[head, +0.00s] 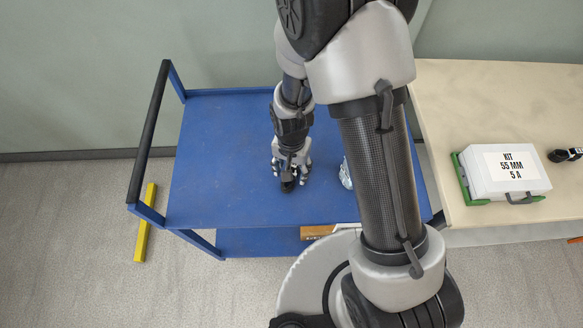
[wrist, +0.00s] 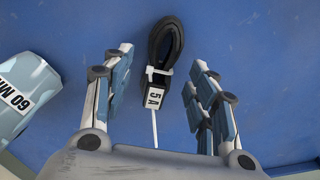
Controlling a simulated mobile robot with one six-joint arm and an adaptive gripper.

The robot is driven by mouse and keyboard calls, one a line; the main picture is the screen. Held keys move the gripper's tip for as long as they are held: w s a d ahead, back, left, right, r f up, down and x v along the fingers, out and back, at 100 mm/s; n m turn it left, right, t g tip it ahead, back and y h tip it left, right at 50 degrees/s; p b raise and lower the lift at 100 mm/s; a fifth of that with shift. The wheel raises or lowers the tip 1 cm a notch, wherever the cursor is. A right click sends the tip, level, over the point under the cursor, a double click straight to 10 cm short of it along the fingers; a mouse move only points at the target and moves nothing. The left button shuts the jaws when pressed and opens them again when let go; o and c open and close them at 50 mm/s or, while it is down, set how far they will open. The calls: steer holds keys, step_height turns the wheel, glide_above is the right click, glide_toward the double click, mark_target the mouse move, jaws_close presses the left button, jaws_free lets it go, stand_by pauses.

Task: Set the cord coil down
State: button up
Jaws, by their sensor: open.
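The cord coil (wrist: 165,45) is a black looped bundle with a white tie and a tag reading "5 A". It lies on the blue cart top (wrist: 250,50), ahead of and between my fingers in the wrist view. My gripper (wrist: 160,95) is open, its fingers apart on both sides of the coil and not visibly touching it. In the head view my gripper (head: 290,180) points down over the middle of the cart top (head: 220,140), with the dark coil (head: 288,186) partly hidden beneath it.
A pale blue item labelled "60 MM" (wrist: 22,95) lies left in the wrist view. In the head view, a white "KIT 55 MM 5 A" case (head: 505,172) sits in a green holder on the right bench (head: 470,100). The cart's left side is clear beside its black handle (head: 150,130).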

steer(key=s+d+r+n+t+p, duration=0.1)
steer(key=d+r+p, duration=0.15)
steer(key=r, duration=1.05)
steer(key=s+d+r+n+t+p, duration=0.1)
steer(key=s+d+r, duration=0.15)
steer(key=r, duration=1.15)
steer(key=s+d+r+n+t, duration=0.2)
steer(key=s+d+r, duration=0.4)
steer(key=s+r, duration=0.3)
steer(key=shift+s+d+r+n+t, duration=0.2)
steer(key=shift+s+r+n+t, duration=0.15)
steer(key=shift+s, duration=0.3)
